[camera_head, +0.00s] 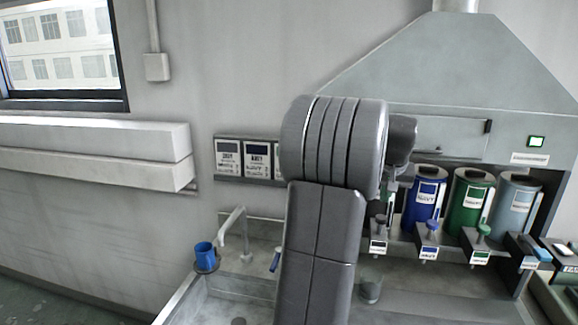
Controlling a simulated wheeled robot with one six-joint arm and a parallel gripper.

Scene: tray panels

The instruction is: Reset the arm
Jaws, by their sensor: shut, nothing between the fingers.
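My grey arm rises through the middle of the view, with a large ribbed joint at its top and a darker wrist part sticking out to the right of it. My gripper's fingers cannot be made out; the arm hides what lies behind it.
A blue cup (205,257) stands on the sink's left corner beside a pale faucet (233,229). Blue (425,201), green (472,203) and grey (516,206) canisters stand under the hood (470,75) at right. Wall panels (257,160) hang left of my arm.

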